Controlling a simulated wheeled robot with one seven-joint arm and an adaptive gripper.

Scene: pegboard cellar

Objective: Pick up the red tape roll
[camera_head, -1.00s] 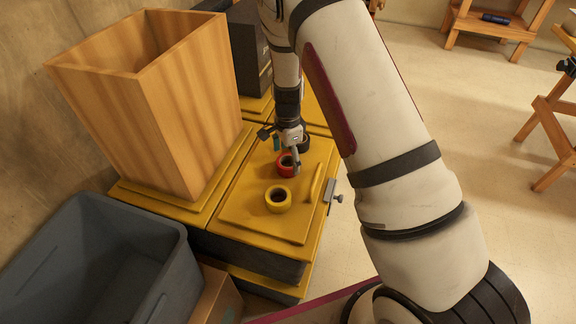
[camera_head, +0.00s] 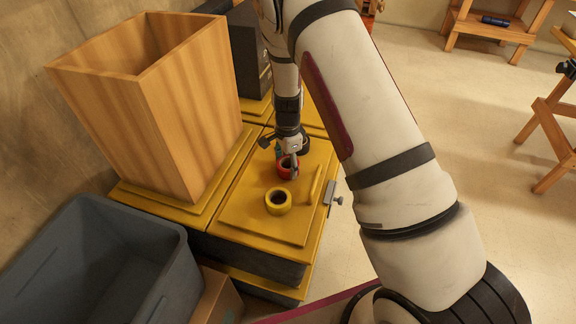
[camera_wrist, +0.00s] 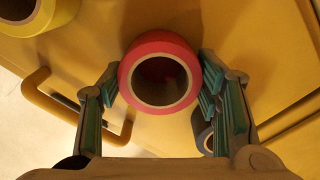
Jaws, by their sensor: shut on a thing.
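The red tape roll (camera_head: 284,168) is between the fingers of my gripper (camera_head: 287,160), over the yellow lid of a case. In the wrist view the red tape roll (camera_wrist: 160,44) shows its cardboard core facing the camera. The teal finger pads of my gripper (camera_wrist: 158,88) touch it on both sides, and the gripper is shut on it. From these views I cannot tell clearly whether the roll is off the lid.
A yellow tape roll (camera_head: 278,198) lies close in front. A dark blue roll (camera_wrist: 206,136) sits near my right finger in the wrist view. A tall wooden bin (camera_head: 185,110) and a grey crate (camera_head: 165,290) stand to the left. The lid has a raised yellow handle (camera_head: 315,186).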

